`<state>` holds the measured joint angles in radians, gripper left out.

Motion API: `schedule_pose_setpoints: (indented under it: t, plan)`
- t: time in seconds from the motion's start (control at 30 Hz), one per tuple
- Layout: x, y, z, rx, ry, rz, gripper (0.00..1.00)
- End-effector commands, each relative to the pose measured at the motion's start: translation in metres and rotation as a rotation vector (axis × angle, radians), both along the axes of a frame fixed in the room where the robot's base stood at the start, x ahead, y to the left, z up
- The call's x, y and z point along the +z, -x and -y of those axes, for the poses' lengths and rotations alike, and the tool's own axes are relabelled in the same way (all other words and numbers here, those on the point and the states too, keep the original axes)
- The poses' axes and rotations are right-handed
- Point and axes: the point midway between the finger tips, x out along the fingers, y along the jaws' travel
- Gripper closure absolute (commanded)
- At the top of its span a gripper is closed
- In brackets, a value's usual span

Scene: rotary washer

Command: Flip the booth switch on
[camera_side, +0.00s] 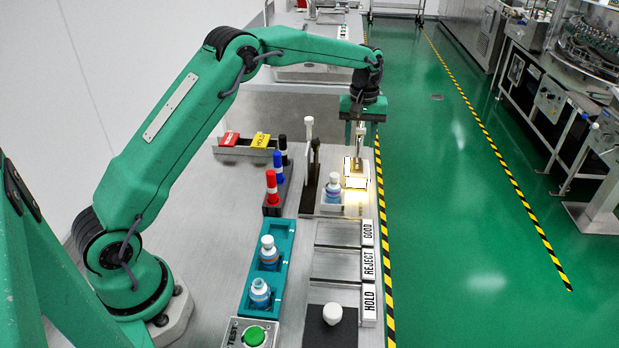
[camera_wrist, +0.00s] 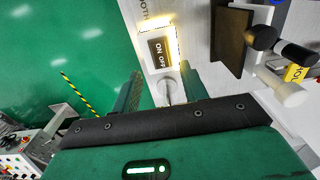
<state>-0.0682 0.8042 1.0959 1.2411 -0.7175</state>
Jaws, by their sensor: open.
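The booth switch has a dark plate marked ON and OFF (camera_wrist: 160,53), framed by a bright yellow-white glow in the wrist view. Part of a label ending in "OTH" (camera_wrist: 150,22) stands above it. In the side view the glowing booth area (camera_side: 357,176) lies below my gripper (camera_side: 358,135), which points down. In the wrist view my gripper (camera_wrist: 161,88) is open, with one finger on each side of a pale piece (camera_wrist: 168,92) just below the plate. I cannot tell whether the fingers touch it, or which way the switch is set.
A white-capped vial (camera_side: 333,188) stands left of the glow, beside a dark upright panel (camera_side: 313,165). Markers (camera_side: 272,185) and a teal rack (camera_side: 270,240) with two vials stand further left. GOOD, REJECT and HOLD bays (camera_side: 338,265) lie nearer. The bench's right edge is close.

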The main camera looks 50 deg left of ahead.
Motion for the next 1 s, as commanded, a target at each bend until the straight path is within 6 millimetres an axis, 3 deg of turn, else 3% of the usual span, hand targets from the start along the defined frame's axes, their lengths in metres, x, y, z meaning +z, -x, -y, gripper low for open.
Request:
schedule_pose_setpoints:
  t: [0.5,0.9,0.93,1.0]
  plan:
    - [-0.057,0.0,0.0,0.0,0.0,-0.001,0.56]
    - [-0.064,0.0,0.0,0.0,0.0,0.0,0.56]
    - [-0.064,0.0,0.0,0.0,0.0,0.0,0.58]
    - [-0.064,0.0,0.0,0.0,0.0,0.0,0.72]
